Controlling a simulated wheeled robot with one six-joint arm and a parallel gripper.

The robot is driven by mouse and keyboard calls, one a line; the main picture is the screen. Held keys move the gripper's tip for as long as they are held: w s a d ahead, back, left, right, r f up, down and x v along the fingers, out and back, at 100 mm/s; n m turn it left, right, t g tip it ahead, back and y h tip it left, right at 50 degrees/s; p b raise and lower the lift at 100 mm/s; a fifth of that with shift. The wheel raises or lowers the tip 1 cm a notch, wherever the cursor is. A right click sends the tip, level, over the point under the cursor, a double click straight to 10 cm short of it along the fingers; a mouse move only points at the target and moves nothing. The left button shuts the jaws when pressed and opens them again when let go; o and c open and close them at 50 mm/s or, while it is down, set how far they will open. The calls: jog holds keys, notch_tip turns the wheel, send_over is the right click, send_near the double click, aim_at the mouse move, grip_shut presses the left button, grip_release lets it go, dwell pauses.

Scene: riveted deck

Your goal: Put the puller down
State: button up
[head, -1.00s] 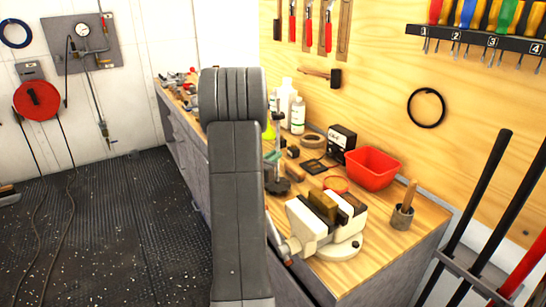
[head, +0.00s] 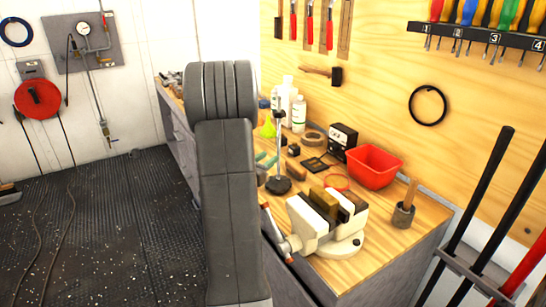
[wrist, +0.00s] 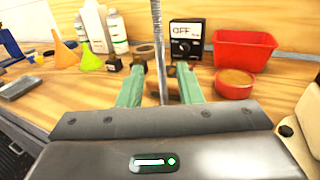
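The puller, which I take to be the tall upright rod (head: 280,150) on a round dark base, stands on the wooden workbench (head: 408,239). Its rod also shows in the wrist view (wrist: 158,30), rising past the top edge. My gripper (head: 267,160) is just left of the rod in the head view, its green fingers apart from it. In the wrist view the two green fingers of my gripper (wrist: 160,85) are spread, with clear gaps on both sides of the rod. The puller's base is hidden in the wrist view.
A cream vise (head: 312,226) stands in front of the puller. A red bin (head: 373,167), a dark meter box (head: 342,138) and white bottles (head: 298,115) stand behind. A cup with a wooden handle (head: 403,215) is at the right. Small items crowd the bench.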

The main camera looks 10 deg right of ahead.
jog(key=v, duration=0.7)
jog(key=shift+s+a+b, duration=0.3)
jog(key=shift+s+b, duration=0.05)
jog(key=shift+b, duration=0.05)
